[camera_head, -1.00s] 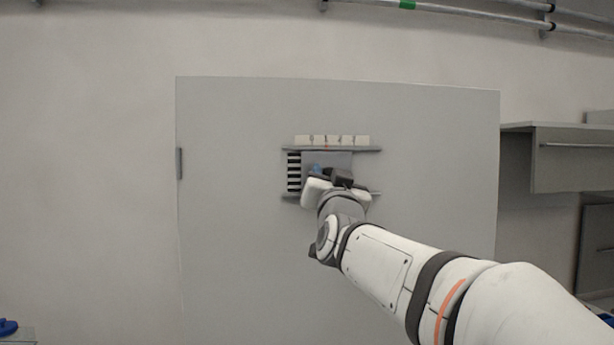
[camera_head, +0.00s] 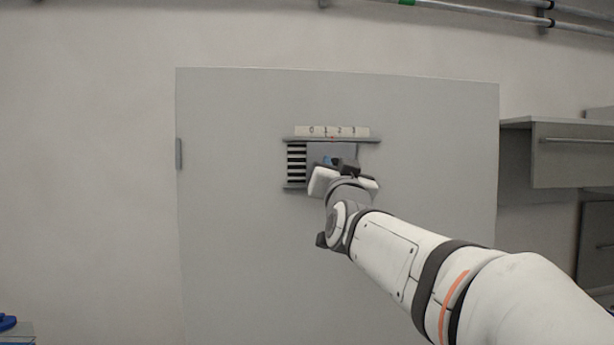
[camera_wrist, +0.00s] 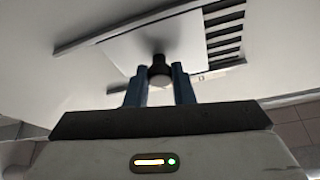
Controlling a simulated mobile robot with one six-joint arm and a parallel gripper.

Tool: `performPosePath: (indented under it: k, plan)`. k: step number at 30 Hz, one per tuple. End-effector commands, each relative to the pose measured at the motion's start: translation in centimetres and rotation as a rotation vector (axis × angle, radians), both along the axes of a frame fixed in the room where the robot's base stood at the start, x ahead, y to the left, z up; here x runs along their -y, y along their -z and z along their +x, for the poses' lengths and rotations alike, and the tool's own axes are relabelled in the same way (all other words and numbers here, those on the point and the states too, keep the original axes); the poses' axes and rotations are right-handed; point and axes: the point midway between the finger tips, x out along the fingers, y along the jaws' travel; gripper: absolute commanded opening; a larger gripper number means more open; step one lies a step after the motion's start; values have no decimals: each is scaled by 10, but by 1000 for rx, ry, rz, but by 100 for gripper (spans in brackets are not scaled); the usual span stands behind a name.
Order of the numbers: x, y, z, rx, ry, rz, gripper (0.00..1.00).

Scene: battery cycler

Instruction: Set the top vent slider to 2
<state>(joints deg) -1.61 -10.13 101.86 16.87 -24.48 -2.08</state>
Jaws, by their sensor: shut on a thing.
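The top vent slider is a grey plate (camera_head: 318,150) between two rails on the grey cabinet door. Black-and-white slats (camera_head: 296,163) show uncovered to its left. A white scale (camera_head: 332,131) above reads 0, 1, 2, 3. A small red mark below the scale sits about midway between 1 and 2. My gripper (camera_head: 330,164) is at the plate and hides its lower part. In the wrist view, the blue fingers of my gripper (camera_wrist: 159,88) are shut on the slider's round knob (camera_wrist: 159,72), with the plate (camera_wrist: 150,40) behind it.
The grey cabinet door (camera_head: 240,240) fills the middle, with a small handle (camera_head: 179,154) at its left edge. Grey drawers (camera_head: 572,155) stand at the right. Pipes (camera_head: 480,12) run along the wall above. The door around the vent is clear.

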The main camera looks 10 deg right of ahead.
Motion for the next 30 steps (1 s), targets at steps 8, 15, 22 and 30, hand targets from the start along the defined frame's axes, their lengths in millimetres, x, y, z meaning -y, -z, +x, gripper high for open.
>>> performPosePath:
  k: [8, 15, 22, 30]
  plan:
    - [17, 1, -1, 3, 5, 1, 0]
    - [18, -1, -1, 2, 5, 1, 0]
    - [18, -1, -1, 2, 5, 0, 36]
    - [18, 0, -1, 1, 6, 0, 44]
